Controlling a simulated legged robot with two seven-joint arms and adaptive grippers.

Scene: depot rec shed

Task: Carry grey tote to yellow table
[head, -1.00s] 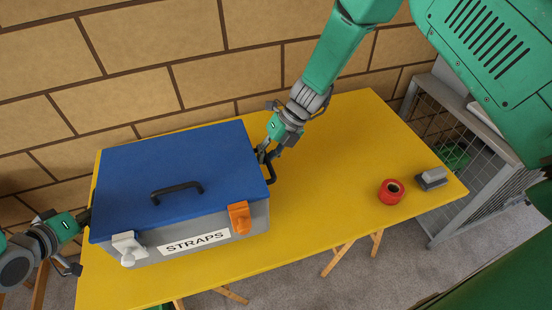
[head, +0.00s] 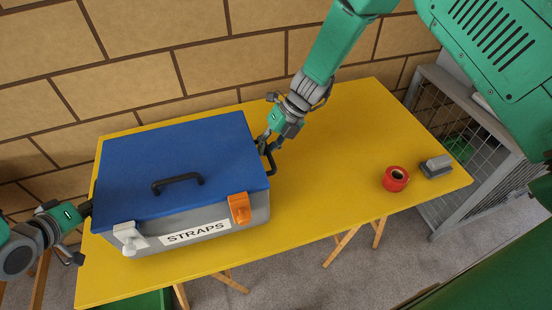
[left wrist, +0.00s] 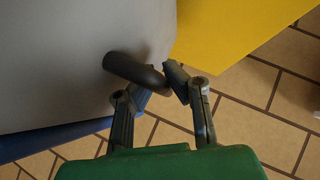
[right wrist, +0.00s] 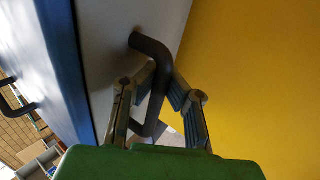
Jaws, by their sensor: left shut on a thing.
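The grey tote (head: 255,212) has a blue lid, a black lid handle, a "STRAPS" label, and one white and one orange latch. It sits level over the left part of the yellow table (head: 330,160) and appears to rest on it. My left gripper (left wrist: 158,82) is shut on the tote's dark left side handle in the left wrist view. My right gripper (right wrist: 161,70) has its fingers closed around the dark right side handle in the right wrist view. In the head view the right gripper (head: 264,142) is at the tote's right side. The tote's underside is hidden.
A red tape roll (head: 396,179) and a small grey block-like object (head: 436,166) lie at the table's right end. The table between them and the tote is clear. A brick wall (head: 230,60) stands behind. A grey mesh cage (head: 470,150) stands to the right.

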